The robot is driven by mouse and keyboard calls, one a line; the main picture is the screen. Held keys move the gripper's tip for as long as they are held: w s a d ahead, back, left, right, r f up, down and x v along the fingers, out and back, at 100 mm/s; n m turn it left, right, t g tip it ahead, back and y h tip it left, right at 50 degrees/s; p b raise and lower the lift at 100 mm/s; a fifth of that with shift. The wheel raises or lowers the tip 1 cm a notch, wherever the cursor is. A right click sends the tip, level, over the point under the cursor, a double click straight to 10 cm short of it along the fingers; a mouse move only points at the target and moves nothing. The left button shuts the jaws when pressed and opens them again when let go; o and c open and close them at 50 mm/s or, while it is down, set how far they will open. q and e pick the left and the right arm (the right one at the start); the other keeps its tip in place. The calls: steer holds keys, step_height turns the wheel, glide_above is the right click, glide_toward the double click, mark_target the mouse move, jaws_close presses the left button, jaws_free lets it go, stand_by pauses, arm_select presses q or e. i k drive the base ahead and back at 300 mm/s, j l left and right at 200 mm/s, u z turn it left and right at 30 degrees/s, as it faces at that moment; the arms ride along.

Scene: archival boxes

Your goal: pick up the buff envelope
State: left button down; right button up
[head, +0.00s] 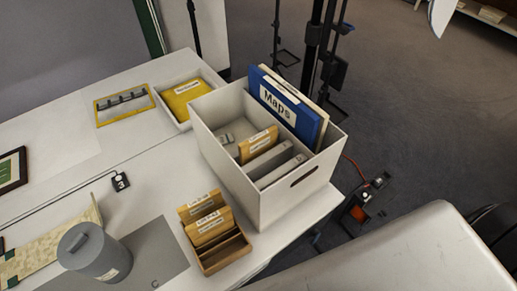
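Several buff, labelled envelope-like items show in the head view. One buff envelope (258,144) stands upright inside the large white box (232,186), beside grey items. Two more buff labelled pieces, a rear one (199,206) and a front one (212,228), stand in a small wooden holder (227,258) at the table's front edge. A yellow labelled packet (188,97) lies in a shallow white tray (166,110) behind the box. The labels are too small to read, so I cannot tell which is meant. Neither of my grippers is in view.
A blue Maps folder (283,103) stands in the box's right side, rising above its rim. A grey lidded canister (93,252) stands at the front left near a grey mat (160,250). A yellow frame (124,105) lies at the back. The table between canister and box is mostly clear.

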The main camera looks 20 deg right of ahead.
mark_target(209, 227)
steer(key=k+j, duration=0.15)
steer(key=j, duration=0.25)
steer(key=k+j+z, duration=0.1)
steer(key=j, duration=0.3)
steer(key=k+j, duration=0.25)
steer(key=j, duration=0.15)
steer(key=k+j+z, duration=0.1)
steer(key=j, duration=0.3)
steer(key=k+j, duration=0.25)
steer(key=j+z, duration=0.05)
steer(key=j, duration=0.05)
